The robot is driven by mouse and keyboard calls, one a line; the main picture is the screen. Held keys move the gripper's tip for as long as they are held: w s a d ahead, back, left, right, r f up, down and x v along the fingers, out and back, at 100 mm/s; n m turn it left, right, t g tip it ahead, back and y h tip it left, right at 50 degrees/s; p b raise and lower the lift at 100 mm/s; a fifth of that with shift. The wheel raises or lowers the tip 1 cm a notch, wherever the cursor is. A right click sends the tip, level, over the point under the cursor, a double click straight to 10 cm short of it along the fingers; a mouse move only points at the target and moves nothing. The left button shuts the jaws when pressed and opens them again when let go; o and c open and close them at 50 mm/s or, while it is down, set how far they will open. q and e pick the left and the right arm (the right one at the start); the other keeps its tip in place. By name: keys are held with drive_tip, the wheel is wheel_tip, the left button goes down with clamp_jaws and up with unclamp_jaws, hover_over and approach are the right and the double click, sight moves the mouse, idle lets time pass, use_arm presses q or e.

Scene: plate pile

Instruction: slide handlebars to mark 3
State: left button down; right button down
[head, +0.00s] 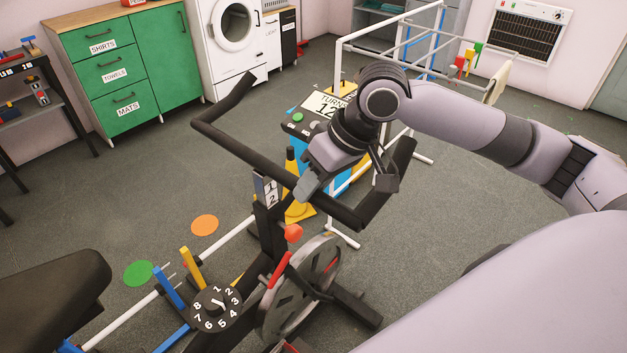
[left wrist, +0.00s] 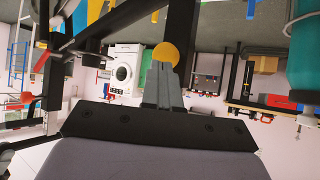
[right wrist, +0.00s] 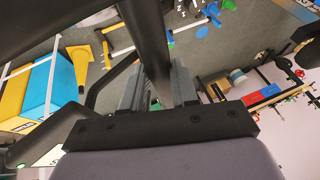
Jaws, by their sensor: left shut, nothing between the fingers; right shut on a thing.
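The black handlebars (head: 228,139) sit on an upright post of the exercise bike. A small number plate (head: 270,192) on the post shows 1 and 2; I cannot make out a 3. My right gripper (head: 347,188) is shut on the right part of the handlebars. In the right wrist view a dark bar (right wrist: 148,40) passes between the fingers of the right gripper (right wrist: 157,85). My left gripper (left wrist: 162,88) shows only in the left wrist view, with its fingers together and empty.
Below the handlebars are a numbered dial (head: 216,308), a red knob (head: 293,233) and a flywheel (head: 305,290). The bike seat (head: 50,290) is at the lower left. A blue box and white rack (head: 345,50) stand beyond my right arm. Floor left of the handlebars is mostly clear.

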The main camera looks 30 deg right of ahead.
drive_tip(key=shift+r+p, duration=1.75)
drive_tip(key=shift+p, duration=0.4)
drive_tip(key=shift+f, duration=0.1)
drive_tip(key=c, duration=0.9)
unclamp_jaws()
drive_tip(key=shift+o, duration=0.2)
drive_tip(key=v, duration=0.7)
